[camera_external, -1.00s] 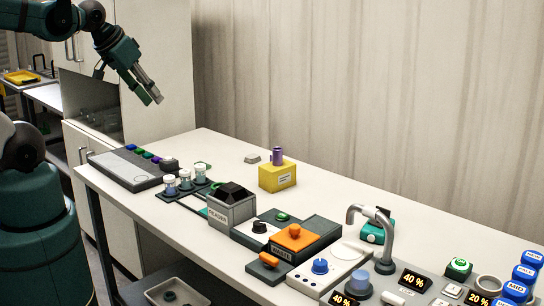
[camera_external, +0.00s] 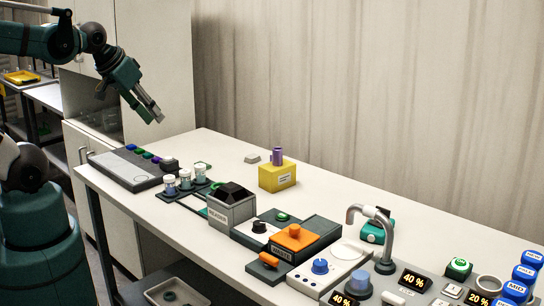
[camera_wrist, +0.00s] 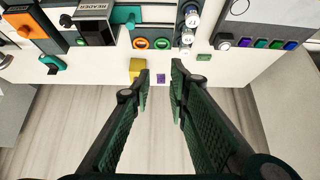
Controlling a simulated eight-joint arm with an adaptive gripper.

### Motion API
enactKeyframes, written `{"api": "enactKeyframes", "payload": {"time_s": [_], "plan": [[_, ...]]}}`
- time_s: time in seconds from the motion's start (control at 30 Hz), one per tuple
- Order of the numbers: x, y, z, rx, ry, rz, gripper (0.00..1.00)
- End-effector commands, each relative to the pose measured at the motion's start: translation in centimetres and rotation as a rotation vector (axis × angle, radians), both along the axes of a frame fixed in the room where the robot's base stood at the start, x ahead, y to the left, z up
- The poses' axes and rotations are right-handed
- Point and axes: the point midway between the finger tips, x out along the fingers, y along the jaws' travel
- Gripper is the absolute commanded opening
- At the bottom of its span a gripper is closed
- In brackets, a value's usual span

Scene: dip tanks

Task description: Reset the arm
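My gripper (camera_external: 155,117) hangs in the air above the left end of the bench, apart from everything on it. In the wrist view my gripper (camera_wrist: 160,75) has its two fingers spread with a gap between them.
The white bench (camera_external: 330,205) carries a keypad box (camera_external: 125,170), several capped vials (camera_external: 185,180), a grey reader box (camera_external: 231,208), a yellow block (camera_external: 277,175) with a purple item (camera_external: 277,156), an orange-topped waste unit (camera_external: 294,238), and a curved tap (camera_external: 388,235). A curtain hangs behind.

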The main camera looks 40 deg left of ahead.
Motion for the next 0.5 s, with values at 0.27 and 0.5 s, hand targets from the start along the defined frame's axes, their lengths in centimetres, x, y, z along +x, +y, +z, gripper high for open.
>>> {"api": "enactKeyframes", "payload": {"time_s": [0.27, 0.5], "plan": [[0.0, 0.0, -3.7, 0.0, 0.0, 0.0, 0.18], [0.0, 0.0, -4.1, 0.0, 0.0, 0.0, 0.18]]}}
